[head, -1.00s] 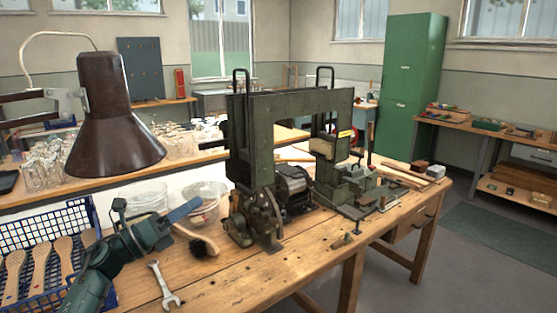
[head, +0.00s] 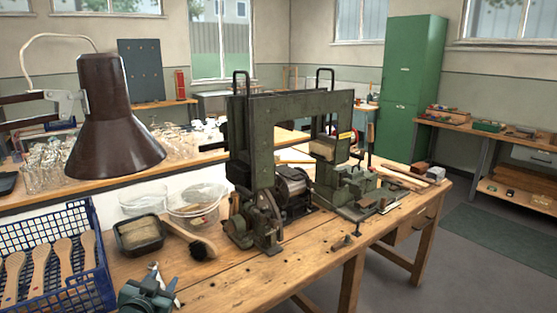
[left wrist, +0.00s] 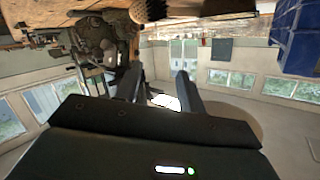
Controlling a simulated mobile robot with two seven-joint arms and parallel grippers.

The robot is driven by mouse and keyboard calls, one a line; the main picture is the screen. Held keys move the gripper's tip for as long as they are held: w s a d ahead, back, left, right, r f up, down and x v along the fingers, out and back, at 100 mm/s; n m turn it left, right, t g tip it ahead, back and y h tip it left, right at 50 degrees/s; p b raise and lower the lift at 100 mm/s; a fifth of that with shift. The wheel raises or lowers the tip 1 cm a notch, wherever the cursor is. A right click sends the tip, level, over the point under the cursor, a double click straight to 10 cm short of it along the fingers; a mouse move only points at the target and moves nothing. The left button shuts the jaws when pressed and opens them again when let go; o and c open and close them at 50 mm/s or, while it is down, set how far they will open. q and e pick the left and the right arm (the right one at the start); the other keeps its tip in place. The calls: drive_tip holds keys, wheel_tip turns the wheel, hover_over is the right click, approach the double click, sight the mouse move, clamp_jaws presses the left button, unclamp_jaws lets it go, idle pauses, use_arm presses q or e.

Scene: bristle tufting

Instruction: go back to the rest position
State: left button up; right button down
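My left gripper (head: 150,296) is low at the bottom edge of the head view, over the front of the workbench (head: 235,290), beside the blue crate. In the left wrist view its two dark fingers (left wrist: 160,92) stand apart with a gap between them and nothing held. A silver wrench (head: 154,270) lies on the bench, mostly hidden behind the gripper. My right gripper is in neither view.
A blue crate (head: 93,292) with wooden brush handles stands at left. A black tray (head: 140,249), a brush (head: 199,249) and clear tubs (head: 192,215) lie behind the gripper. The green machine (head: 243,150) stands mid-bench. A brown lamp (head: 110,135) hangs above left.

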use_arm(q)
drive_tip(key=s+d+f+g+h, duration=0.1)
drive_tip(key=s+d+f, duration=0.3)
drive_tip(key=s, duration=0.6)
drive_tip(key=s+d+f+g+h, duration=0.1)
drive_tip(key=s+d+f, duration=0.4)
drive_tip(key=s, duration=0.5)
drive_tip(key=s+d+f+g+h, duration=0.1)
drive_tip(key=s+d+f, duration=0.3)
drive_tip(key=s, duration=0.7)
drive_tip(key=shift+d+f+n+g, duration=0.15)
drive_tip(key=shift+d+n+g, duration=0.15)
drive_tip(key=shift+d+g, duration=0.4)
drive_tip(key=shift+a, duration=0.15)
